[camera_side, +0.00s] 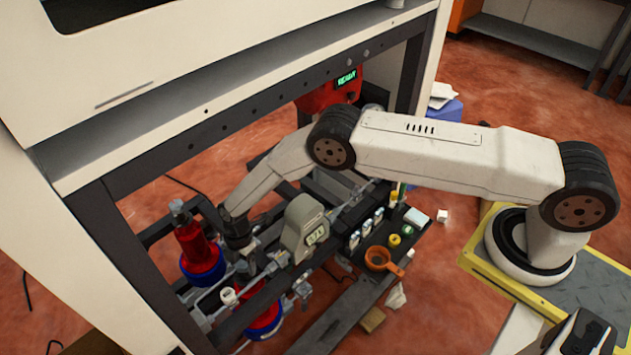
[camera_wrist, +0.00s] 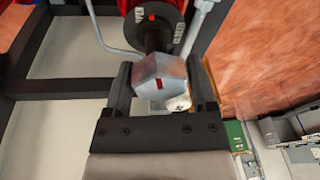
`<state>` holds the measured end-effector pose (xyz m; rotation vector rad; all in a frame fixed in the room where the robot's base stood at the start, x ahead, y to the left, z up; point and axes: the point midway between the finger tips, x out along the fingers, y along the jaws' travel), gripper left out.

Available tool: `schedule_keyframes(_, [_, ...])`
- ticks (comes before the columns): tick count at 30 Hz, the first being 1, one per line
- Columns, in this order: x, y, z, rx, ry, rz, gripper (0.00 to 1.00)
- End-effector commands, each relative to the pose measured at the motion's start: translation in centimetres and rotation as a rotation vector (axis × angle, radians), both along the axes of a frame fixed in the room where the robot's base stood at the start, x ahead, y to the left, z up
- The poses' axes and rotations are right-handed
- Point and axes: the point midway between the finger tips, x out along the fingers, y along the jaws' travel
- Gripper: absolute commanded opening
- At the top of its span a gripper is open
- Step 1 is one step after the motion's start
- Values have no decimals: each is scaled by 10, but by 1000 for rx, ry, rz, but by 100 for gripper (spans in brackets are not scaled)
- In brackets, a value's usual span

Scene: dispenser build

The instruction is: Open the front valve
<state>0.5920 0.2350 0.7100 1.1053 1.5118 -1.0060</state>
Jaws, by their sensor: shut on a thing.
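In the wrist view, a silver hexagonal valve knob (camera_wrist: 160,82) with a red mark on its face sits between the two dark fingers of my gripper (camera_wrist: 160,75). My gripper is shut on it, one finger at each side. A black collar (camera_wrist: 152,32) with white lettering and a red dot is behind the knob. In the side view my gripper (camera_side: 247,262) reaches down into the frame among the pipes, beside a red bottle (camera_side: 196,248). The knob is too small and covered there to make out. I cannot tell how far the valve is turned.
A grey meter with a small display (camera_side: 304,228) stands close right of my gripper. A second red vessel (camera_side: 264,312) with a blue ring is below. A dark rack with small bottles and an orange cup (camera_side: 378,258) lies further right. The frame's beam (camera_side: 240,105) passes above.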

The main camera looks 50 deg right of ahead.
Motion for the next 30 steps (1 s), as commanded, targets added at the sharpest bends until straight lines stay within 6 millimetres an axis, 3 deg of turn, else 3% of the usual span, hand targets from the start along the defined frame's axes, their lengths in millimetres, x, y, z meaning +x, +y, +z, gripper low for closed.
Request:
schedule_keyframes(12, [0, 0, 0, 0, 2, 219, 2])
schedule_keyframes(30, [0, 0, 0, -1, 1, 270, 2])
